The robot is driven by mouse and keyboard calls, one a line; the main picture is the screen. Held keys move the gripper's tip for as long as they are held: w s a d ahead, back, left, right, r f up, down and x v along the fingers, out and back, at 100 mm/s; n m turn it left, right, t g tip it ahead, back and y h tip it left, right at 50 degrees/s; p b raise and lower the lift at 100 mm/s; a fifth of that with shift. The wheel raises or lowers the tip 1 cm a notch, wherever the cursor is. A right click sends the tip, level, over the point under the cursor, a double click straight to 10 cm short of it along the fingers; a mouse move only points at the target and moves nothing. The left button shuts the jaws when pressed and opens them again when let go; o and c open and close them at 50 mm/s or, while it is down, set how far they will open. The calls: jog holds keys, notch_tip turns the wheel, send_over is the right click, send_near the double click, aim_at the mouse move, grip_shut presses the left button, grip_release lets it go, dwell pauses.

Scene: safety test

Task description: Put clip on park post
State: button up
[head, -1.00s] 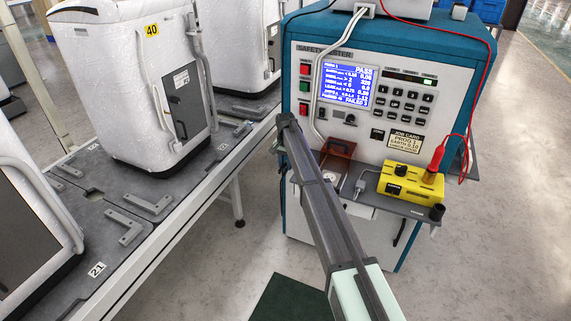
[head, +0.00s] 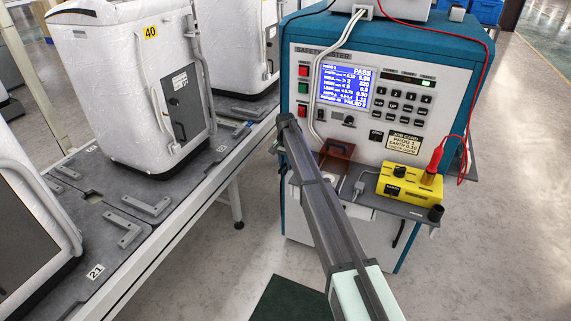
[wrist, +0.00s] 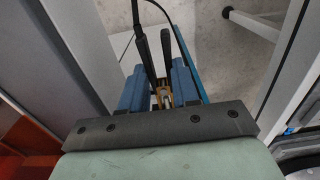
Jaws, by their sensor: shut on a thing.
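My gripper shows in the wrist view (wrist: 163,92), its blue fingers closed around a clip with two long black handles (wrist: 143,58) and a brass-coloured part between the fingers. A black cable runs up from the clip. In the head view my arm hides the gripper and clip, beside the left front of the teal safety tester (head: 290,215).
A yellow box (head: 402,187) with a red-orange clip or plug (head: 432,165) sits on the shelf. A red-brown hinged box (head: 337,152) is close to my arm. The conveyor rail (head: 190,212) with white appliances runs along the left. Floor between is open.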

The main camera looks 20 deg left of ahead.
jog(key=o, duration=1)
jog(key=shift+c, duration=0.2)
jog(key=shift+r, duration=0.1)
notch_tip(320, 180, up, 14)
jog(key=shift+f, duration=0.2)
